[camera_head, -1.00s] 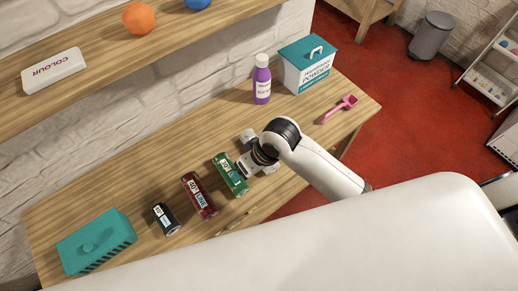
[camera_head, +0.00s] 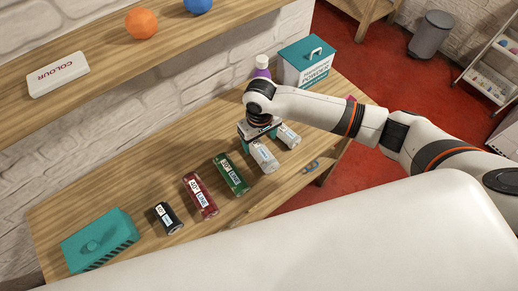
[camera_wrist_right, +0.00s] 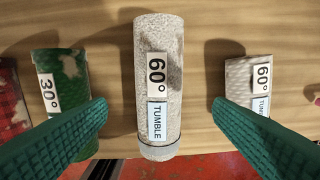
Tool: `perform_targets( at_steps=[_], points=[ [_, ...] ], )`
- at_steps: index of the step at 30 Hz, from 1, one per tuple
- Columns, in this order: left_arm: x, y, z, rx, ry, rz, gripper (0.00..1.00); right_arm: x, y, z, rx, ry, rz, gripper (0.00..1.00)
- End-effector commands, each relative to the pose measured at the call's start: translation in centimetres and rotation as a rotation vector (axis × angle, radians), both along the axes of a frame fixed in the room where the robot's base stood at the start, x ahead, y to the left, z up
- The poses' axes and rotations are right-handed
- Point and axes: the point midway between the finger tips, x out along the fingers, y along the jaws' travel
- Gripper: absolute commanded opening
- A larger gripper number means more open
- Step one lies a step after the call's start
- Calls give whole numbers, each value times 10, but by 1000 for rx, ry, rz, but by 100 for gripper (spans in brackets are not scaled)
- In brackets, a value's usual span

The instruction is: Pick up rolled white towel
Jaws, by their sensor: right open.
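A rolled white towel (camera_head: 264,158), textured and labelled "60°" and "TUMBLE", lies on the wooden shelf. In the right wrist view this white towel (camera_wrist_right: 158,45) is upright in the picture centre. My right gripper (camera_wrist_right: 160,102) is open, with one green finger on each side of it and gaps to both. In the head view the gripper is above the towel's far end. A second, shorter-looking white roll (camera_head: 288,136), also marked "60°", lies to the right and shows in the wrist view (camera_wrist_right: 247,75) behind a finger. My left gripper is not in view.
A green roll (camera_head: 231,175), a red roll (camera_head: 200,196), a dark roll (camera_head: 167,218) and a teal box (camera_head: 99,240) lie to the left. A purple bottle (camera_head: 262,66) and a powder box (camera_head: 306,62) stand behind my right arm.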

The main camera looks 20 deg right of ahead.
Motion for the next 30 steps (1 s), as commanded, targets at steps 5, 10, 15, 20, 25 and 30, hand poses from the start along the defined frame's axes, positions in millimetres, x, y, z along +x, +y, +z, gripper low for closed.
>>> perform_targets(
  at_steps=[5, 10, 15, 20, 25, 30],
  points=[
    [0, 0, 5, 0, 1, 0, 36, -1, 0, -12, -2, 2, 0, 76],
    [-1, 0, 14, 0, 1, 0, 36, -1, 2, -37, -3, 2, 1, 76],
    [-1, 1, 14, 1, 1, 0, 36, -1, 2, -56, 0, 0, 1, 76],
    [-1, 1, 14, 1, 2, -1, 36, -1, 3, -58, 0, -1, 2, 76],
    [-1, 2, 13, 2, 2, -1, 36, -1, 2, -58, 0, -1, 2, 63],
    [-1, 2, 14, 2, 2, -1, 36, -1, 2, -58, 0, -1, 2, 35]
  ],
)
